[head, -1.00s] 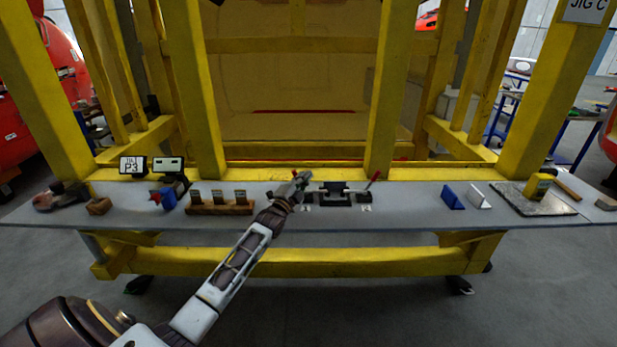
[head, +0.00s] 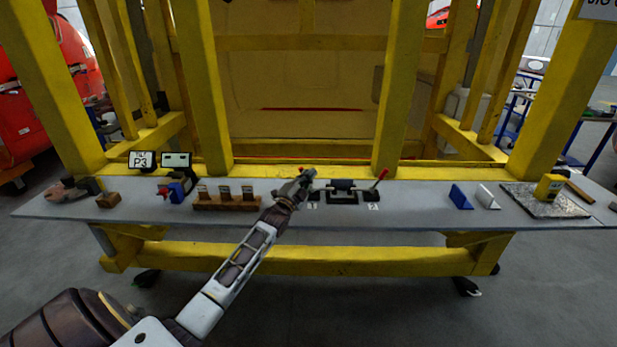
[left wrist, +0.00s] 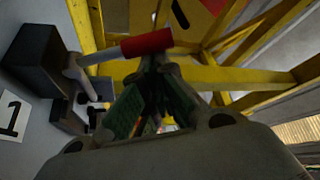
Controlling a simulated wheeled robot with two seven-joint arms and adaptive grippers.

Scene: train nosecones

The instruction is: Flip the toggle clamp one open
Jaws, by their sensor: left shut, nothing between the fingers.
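Toggle clamp one stands on the grey bench by the label "1". Its red handle (left wrist: 147,42) on a metal lever (left wrist: 85,62) crosses the left wrist view, beside a dark block (left wrist: 35,60). In the head view my left gripper (head: 306,176) hides most of this clamp. In the left wrist view the fingers (left wrist: 155,66) are closed together, empty, with their tips just at the red handle. I cannot tell whether they touch it. Toggle clamp two (head: 371,195) has its red handle tilted up to the right. My right gripper is not in view.
A dark fixture (head: 342,190) sits between the clamps. A wooden block with several slots (head: 226,200) stands to the left, blue and white brackets (head: 460,197) to the right. Yellow frame posts (head: 398,90) rise behind the bench (head: 415,205).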

